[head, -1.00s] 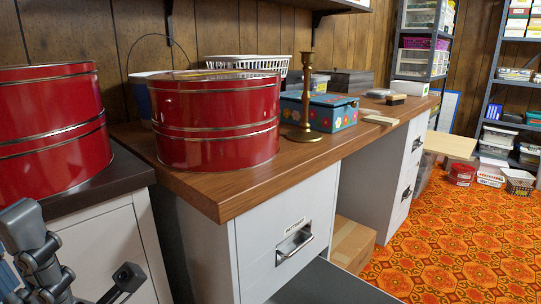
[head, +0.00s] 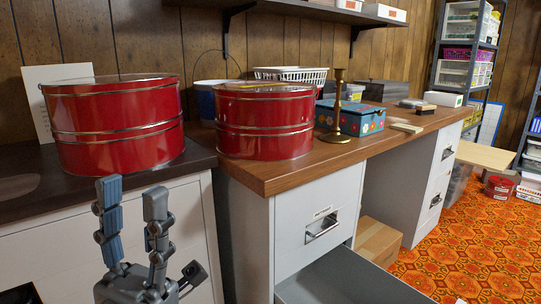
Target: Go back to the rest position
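My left gripper (head: 133,213) is at the lower left of the head view, in front of the white cabinet under the dark counter. Its two fingers point up and stand apart with nothing between them. My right gripper is not in the view.
Two red round tins stand on the tops, one on the dark counter (head: 117,125) and one on the wooden desk (head: 265,121). A brass candlestick (head: 338,108) and a flowered blue box (head: 358,119) stand behind. An open drawer (head: 345,280) juts out low.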

